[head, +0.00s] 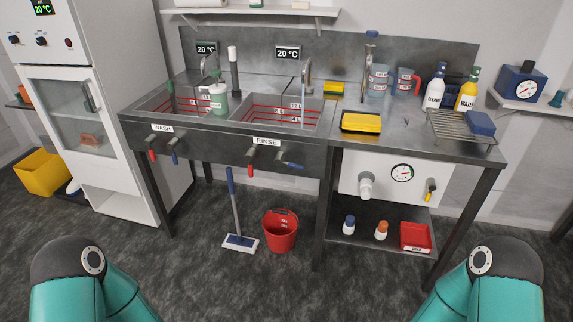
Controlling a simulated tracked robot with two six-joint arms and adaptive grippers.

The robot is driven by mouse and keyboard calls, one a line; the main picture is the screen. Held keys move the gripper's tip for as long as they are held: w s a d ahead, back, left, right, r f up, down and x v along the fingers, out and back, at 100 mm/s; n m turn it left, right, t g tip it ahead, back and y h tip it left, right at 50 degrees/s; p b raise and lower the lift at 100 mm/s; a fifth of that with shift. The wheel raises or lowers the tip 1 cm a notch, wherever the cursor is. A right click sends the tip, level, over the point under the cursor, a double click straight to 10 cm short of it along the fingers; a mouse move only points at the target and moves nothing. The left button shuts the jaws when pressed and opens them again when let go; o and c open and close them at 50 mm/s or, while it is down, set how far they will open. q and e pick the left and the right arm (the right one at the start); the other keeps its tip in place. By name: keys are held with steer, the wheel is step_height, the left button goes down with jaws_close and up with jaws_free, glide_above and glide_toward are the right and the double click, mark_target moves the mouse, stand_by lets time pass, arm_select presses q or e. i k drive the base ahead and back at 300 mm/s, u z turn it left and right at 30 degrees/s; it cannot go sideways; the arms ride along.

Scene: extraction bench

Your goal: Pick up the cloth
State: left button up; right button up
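A blue folded piece that looks like the cloth (481,123) lies at the right end of the wire rack (452,128), on the right part of the steel bench. It is small in the picture, so I cannot be sure of its material. Both of my teal arms show only at the bottom corners, well in front of the bench. Neither gripper is in view.
A white bottle (436,84) and a yellow bottle (466,91) stand behind the rack. A black tray with a yellow top (361,122) sits left of it. Two sinks fill the bench's left. A red bucket (280,231) and a mop (240,242) stand on the floor.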

mark_target(357, 122)
steer(key=i, duration=0.85)
steer(key=u, duration=0.2)
steer(key=k, duration=0.9)
steer(key=z, duration=0.2)
steer(key=i, duration=0.9)
steer(key=u, duration=0.05)
